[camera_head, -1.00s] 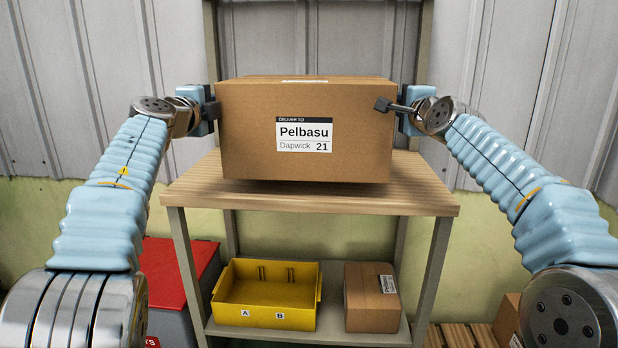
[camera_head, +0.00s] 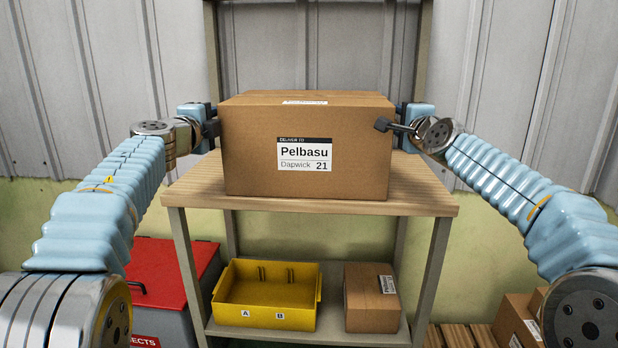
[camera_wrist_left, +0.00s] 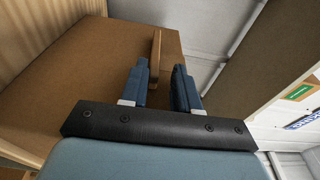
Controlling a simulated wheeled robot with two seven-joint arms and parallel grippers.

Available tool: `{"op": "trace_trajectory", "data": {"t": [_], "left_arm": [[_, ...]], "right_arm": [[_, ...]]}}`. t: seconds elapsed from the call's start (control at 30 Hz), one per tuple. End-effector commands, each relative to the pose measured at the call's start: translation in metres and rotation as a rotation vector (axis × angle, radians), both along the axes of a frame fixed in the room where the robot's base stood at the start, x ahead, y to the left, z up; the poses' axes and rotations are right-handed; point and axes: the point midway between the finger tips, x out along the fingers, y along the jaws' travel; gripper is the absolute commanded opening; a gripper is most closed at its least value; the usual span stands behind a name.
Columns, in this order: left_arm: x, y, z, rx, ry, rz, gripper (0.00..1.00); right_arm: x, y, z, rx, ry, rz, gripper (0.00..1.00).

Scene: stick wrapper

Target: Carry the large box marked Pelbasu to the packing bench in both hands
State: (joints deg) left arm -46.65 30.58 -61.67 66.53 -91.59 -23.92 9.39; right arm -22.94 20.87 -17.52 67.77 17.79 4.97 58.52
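The large brown box marked Pelbasu (camera_head: 250,165) stands upright on the wooden-topped bench (camera_head: 425,190), its lower edge appearing to rest on the top near the front. Its label faces me. My left gripper (camera_head: 212,120) is at the box's left side. In the left wrist view its two blue fingers (camera_wrist_left: 160,88) are apart, with a thin brown tab (camera_wrist_left: 156,50) on the box's side (camera_wrist_left: 85,70) showing in line with the gap. My right gripper (camera_head: 403,122) is at the box's right side; its fingers are mostly hidden there.
The bench's lower shelf holds a yellow bin (camera_head: 262,312) and a smaller brown box (camera_head: 365,305). A grey container with a red lid (camera_head: 165,270) stands at the left. More cartons (camera_head: 515,318) sit on slats at the lower right. The bench top is bare beside the box.

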Motion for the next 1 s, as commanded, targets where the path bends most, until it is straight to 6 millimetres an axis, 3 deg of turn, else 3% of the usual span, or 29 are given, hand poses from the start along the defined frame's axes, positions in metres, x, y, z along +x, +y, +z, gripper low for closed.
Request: {"op": "trace_trajectory", "data": {"t": [0.57, 1.0], "left_arm": [[-0.003, -0.001, 0.001, -0.001, -0.001, -0.004, 0.38], [-0.064, 0.014, 0.001, -0.004, 0.000, -0.005, 0.38]], "right_arm": [[0.000, 0.002, -0.001, 0.000, 0.003, 0.004, 0.43], [0.000, 0.002, -0.001, 0.000, 0.003, 0.004, 0.43]]}}
